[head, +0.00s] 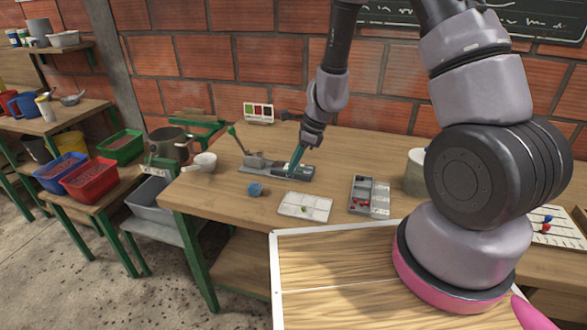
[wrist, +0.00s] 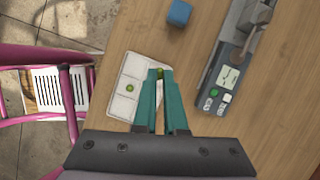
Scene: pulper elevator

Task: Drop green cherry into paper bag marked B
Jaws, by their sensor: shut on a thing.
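My gripper (head: 293,170) hangs over the wooden table near the grey bench device, teal fingers pointing down. In the wrist view my gripper (wrist: 160,80) is shut on a small green cherry (wrist: 160,72) at its fingertips. A second green cherry (wrist: 129,88) lies in the white compartment tray (wrist: 125,106); it also shows in the head view (head: 304,209) on the tray (head: 290,210). The held cherry cannot be made out in the head view. I see no paper bag marked B in either view.
The grey device (head: 290,171), with a small screen, stands beside my gripper. A blue cube (head: 255,189) lies in front of it. A grey tray (head: 380,205) with red cherries, a white cup (head: 205,161) and a pale pot (head: 415,174) also stand on the table.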

